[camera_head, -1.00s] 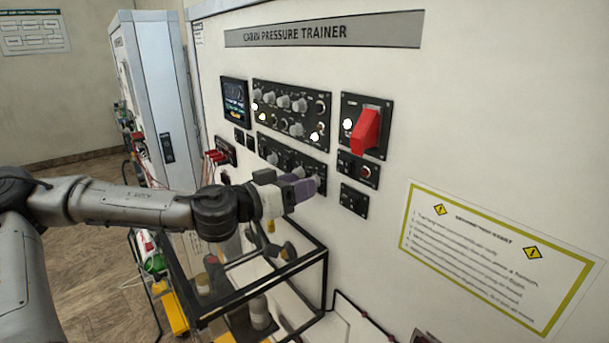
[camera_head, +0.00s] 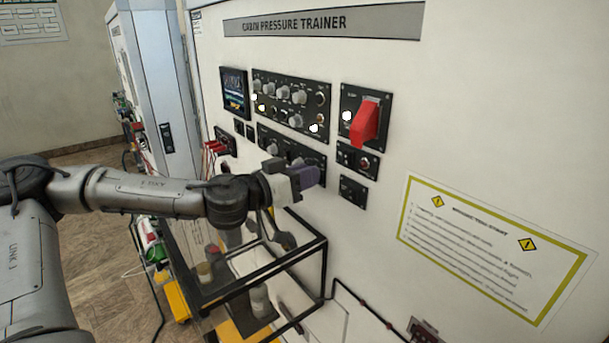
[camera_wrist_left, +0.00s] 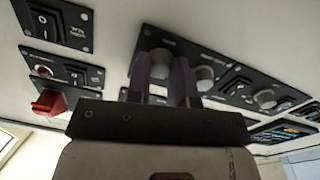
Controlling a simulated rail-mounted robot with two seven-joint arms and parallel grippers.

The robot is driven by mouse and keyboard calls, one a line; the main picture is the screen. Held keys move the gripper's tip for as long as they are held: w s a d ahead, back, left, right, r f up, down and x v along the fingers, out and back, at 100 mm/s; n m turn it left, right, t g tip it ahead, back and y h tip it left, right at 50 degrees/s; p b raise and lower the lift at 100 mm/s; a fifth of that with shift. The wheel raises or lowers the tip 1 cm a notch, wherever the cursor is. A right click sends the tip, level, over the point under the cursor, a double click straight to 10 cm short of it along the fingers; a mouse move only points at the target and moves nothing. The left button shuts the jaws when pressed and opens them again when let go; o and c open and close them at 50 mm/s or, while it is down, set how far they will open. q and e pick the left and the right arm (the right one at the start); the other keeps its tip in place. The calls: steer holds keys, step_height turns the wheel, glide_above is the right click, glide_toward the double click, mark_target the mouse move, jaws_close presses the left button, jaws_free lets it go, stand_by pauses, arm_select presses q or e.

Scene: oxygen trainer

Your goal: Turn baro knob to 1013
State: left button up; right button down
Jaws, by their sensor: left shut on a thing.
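The lower black knob panel (camera_head: 284,147) is on the white trainer wall and also shows in the left wrist view (camera_wrist_left: 222,92). My left gripper (camera_head: 308,176) is at its lower right end, covering part of it. In the left wrist view the dark fingers of my left gripper (camera_wrist_left: 163,82) are on either side of a grey knob (camera_wrist_left: 160,61), shut on it. Another grey knob (camera_wrist_left: 205,75) is close beside the fingers. The labels are too blurred to tell which knob is the baro one. My right gripper is not in view.
An upper panel of knobs (camera_head: 291,95), a small display (camera_head: 235,92) and a red guarded switch (camera_head: 365,122) are above. Small switch panels (camera_head: 353,192) are just right of the gripper. A black-framed stand (camera_head: 262,290) is below the arm.

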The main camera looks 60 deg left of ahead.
arm_select(q)
jaws_close()
steer(key=m+b, duration=0.3)
steer(key=m, duration=0.5)
steer(key=shift+m, duration=0.3)
steer(key=shift+r, duration=0.1)
stand_by(0.5)
steer(key=o, duration=0.7)
jaws_free()
steer(key=shift+s+b, duration=0.1)
steer(key=shift+b, duration=0.2)
